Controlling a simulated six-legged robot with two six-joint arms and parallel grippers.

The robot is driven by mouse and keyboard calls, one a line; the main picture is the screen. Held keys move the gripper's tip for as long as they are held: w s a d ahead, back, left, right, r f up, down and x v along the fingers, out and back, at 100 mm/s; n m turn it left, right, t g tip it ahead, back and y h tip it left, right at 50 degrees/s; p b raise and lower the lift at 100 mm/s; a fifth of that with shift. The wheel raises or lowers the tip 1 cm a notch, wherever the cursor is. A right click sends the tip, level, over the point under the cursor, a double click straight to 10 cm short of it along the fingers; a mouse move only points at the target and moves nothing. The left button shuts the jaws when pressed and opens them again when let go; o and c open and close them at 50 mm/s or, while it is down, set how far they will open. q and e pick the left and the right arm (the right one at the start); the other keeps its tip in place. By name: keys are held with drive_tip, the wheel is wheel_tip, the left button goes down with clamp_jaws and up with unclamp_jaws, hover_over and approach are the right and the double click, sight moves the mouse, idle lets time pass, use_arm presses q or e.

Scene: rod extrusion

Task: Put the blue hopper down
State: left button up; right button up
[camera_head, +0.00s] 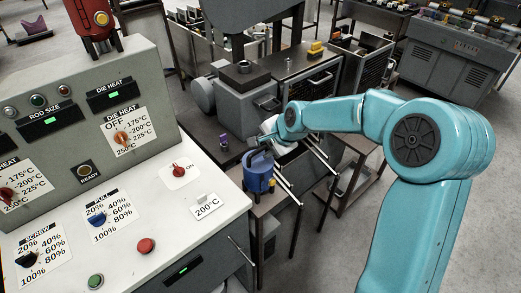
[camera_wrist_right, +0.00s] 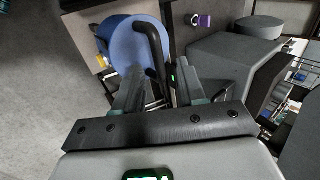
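The blue hopper (camera_head: 258,178) stands upright at the small dark table beside the extruder in the head view. In the right wrist view the hopper (camera_wrist_right: 133,45) shows from above, with its black handle (camera_wrist_right: 153,42) arching toward me. My right gripper (camera_wrist_right: 157,75) is at the handle, one finger on each side. The fingers look spread, with gaps between them and the handle. In the head view the right gripper (camera_head: 268,143) is just above the hopper, its fingertips partly hidden. My left gripper is not in view.
The control panel (camera_head: 190,200) with knobs and buttons fills the left front. The grey extruder (camera_head: 240,95) stands behind the hopper. Thin metal rods (camera_head: 287,188) run right beside it. A small purple-topped item (camera_wrist_right: 204,20) is near the hopper. Open floor lies right.

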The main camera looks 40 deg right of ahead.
drive_tip(key=v, duration=0.8)
drive_tip(key=shift+s+r+b, duration=0.15)
drive_tip(key=shift+r+b, duration=0.05)
drive_tip(key=shift+b, duration=0.1)
